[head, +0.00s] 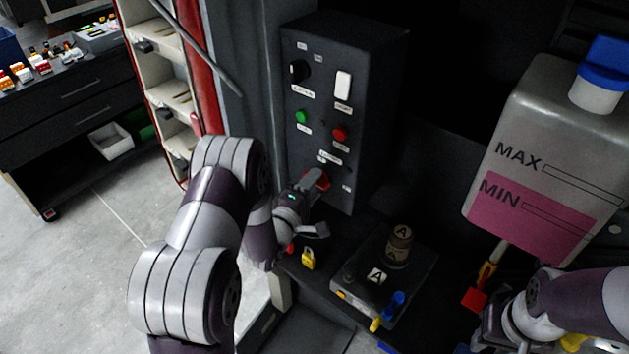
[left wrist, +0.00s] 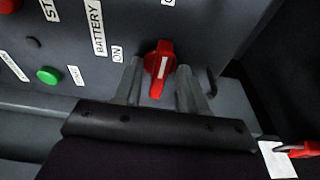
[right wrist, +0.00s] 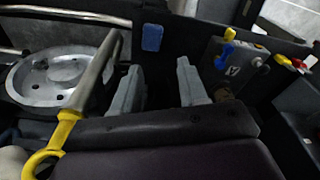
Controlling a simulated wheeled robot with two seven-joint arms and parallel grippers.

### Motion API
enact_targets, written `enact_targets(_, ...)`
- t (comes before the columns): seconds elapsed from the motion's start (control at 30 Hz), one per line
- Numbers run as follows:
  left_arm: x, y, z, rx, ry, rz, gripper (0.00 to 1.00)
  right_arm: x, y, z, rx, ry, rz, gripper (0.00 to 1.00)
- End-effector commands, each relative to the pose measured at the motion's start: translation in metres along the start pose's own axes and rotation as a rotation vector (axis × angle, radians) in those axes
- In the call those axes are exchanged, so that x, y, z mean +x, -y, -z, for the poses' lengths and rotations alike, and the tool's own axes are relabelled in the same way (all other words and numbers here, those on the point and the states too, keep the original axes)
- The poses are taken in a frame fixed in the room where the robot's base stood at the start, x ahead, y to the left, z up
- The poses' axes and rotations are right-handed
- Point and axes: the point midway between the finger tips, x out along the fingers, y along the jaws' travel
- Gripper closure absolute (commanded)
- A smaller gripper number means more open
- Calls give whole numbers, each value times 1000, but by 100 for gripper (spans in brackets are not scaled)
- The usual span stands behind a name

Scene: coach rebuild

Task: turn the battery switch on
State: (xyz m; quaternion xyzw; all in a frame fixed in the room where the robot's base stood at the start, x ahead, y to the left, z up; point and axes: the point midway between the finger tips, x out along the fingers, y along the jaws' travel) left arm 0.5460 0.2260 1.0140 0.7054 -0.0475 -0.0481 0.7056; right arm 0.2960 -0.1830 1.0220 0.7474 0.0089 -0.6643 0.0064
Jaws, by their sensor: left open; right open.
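The battery switch is a red rotary knob (head: 318,180) low on the dark control panel (head: 330,95). In the left wrist view the red knob (left wrist: 159,68) carries a white line, which runs roughly up and down the picture. A BATTERY label and an ON label (left wrist: 117,54) are to its left. My left gripper (left wrist: 158,88) is open, with one finger on each side of the knob; I cannot tell whether they touch it. In the head view my left gripper (head: 312,205) is at the panel's lower part. My right gripper (right wrist: 157,85) is open and empty.
A tank (head: 550,150) with pink fluid and a blue cap stands at the right. A box (head: 385,275) marked A and a yellow padlock (head: 309,258) are below the panel. A yellow-ringed bar (right wrist: 66,125) lies left of my right gripper. Green (head: 302,116) and red (head: 340,134) buttons are above the knob.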

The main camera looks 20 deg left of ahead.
Motion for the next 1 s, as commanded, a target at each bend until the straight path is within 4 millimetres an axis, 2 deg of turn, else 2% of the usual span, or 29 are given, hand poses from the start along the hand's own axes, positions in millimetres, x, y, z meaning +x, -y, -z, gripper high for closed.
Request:
enact_targets(0.03,0,0,0,0,0,0,65,0,0,0,0,0,0,57)
enact_targets(0.13,0,0,0,0,0,0,98,0,0,0,0,0,0,57)
enact_targets(0.17,0,0,0,0,0,0,100,0,0,0,0,0,0,57)
enact_targets(0.43,0,-3,0,-46,1,9,100,-7,0,1,0,0,0,57)
enact_targets(0.8,0,-6,1,-378,0,76,100,-33,0,4,0,0,0,57)
enact_targets(1.0,0,-4,0,-503,1,101,100,-40,0,5,0,0,0,57)
